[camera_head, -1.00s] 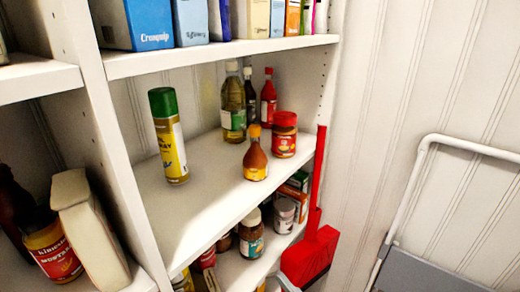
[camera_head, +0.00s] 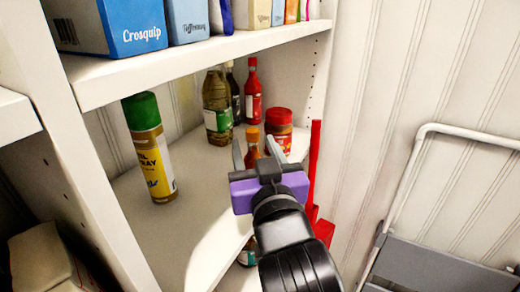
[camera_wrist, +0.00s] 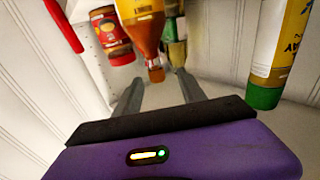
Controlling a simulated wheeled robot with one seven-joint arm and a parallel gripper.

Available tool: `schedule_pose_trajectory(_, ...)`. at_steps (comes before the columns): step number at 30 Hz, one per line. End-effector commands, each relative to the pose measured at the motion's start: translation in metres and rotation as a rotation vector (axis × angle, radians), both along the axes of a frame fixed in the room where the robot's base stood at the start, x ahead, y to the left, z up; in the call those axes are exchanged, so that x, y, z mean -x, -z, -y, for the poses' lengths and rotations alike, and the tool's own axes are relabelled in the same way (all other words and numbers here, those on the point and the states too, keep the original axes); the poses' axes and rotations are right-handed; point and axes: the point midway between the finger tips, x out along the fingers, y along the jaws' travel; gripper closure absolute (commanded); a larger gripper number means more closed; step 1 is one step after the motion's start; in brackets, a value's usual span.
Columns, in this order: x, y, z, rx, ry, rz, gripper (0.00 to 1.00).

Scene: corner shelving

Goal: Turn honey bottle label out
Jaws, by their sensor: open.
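The honey bottle (camera_head: 252,137), amber with an orange cap, stands upright on the middle shelf, partly hidden behind my gripper (camera_head: 257,150). In the wrist view, which is upside down, the honey bottle (camera_wrist: 146,38) shows with its cap low and part of a yellow label at the top edge. My gripper (camera_wrist: 158,80) is open and empty there, its two fingers pointing toward the bottle. The bottle's cap lies in line with the gap between the fingertips; the exact distance is unclear.
A red-lidded jar (camera_head: 279,130) stands close right of the honey. Behind are an oil bottle (camera_head: 217,108), a dark bottle and a red bottle (camera_head: 252,92). A green-capped spray can (camera_head: 149,150) stands left. The upper shelf (camera_head: 200,58) overhangs.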

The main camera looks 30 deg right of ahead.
Motion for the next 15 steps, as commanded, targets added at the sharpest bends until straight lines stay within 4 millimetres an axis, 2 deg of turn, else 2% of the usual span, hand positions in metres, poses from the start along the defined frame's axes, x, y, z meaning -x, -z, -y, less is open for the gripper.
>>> schedule_pose_trajectory(3,0.000,0.011,0.005,-0.019,0.020,-0.041,0.52)
schedule_pose_trajectory(7,-0.006,0.014,0.007,-0.032,0.024,-0.054,0.52)
schedule_pose_trajectory(15,-0.042,0.012,0.017,-0.030,0.024,-0.053,0.52)
